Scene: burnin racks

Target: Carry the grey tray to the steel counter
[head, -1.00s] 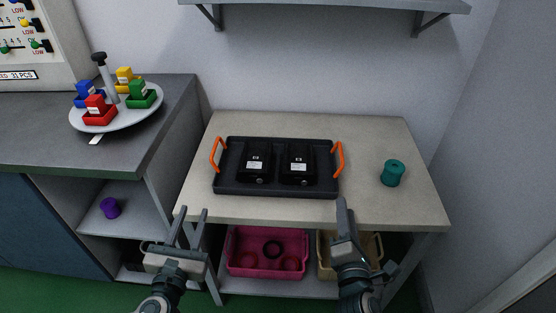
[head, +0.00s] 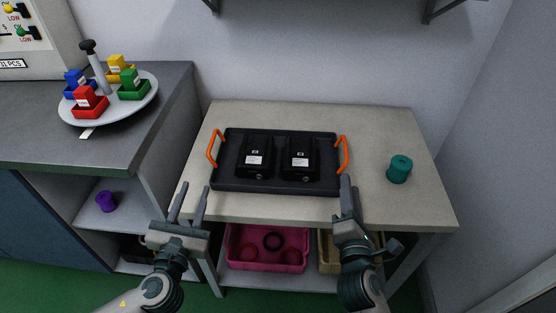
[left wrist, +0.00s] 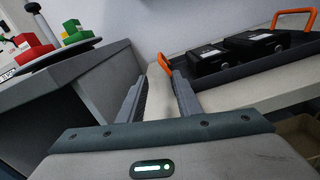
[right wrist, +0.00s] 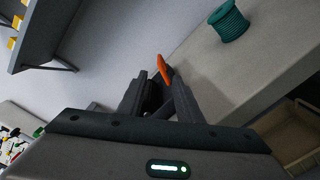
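The dark grey tray (head: 273,187) lies flat on a beige-topped bench, with an orange handle at its left end (head: 212,148) and another at its right end (head: 345,154). It carries two black devices (head: 255,156) (head: 299,158) with white labels. The steel counter (head: 150,125) stands to the left, its top grey. My left gripper (head: 190,198) is open and empty, in front of the tray's left corner. My right gripper (head: 350,192) is open near the tray's front right corner; in the right wrist view the orange handle (right wrist: 164,70) shows beyond its fingertips, apparently not held.
A teal spool (head: 399,169) stands right of the tray. Below the bench are a pink bin (head: 264,264) and a tan bin (head: 327,262). A purple spool (head: 106,201) sits on the counter's lower shelf.

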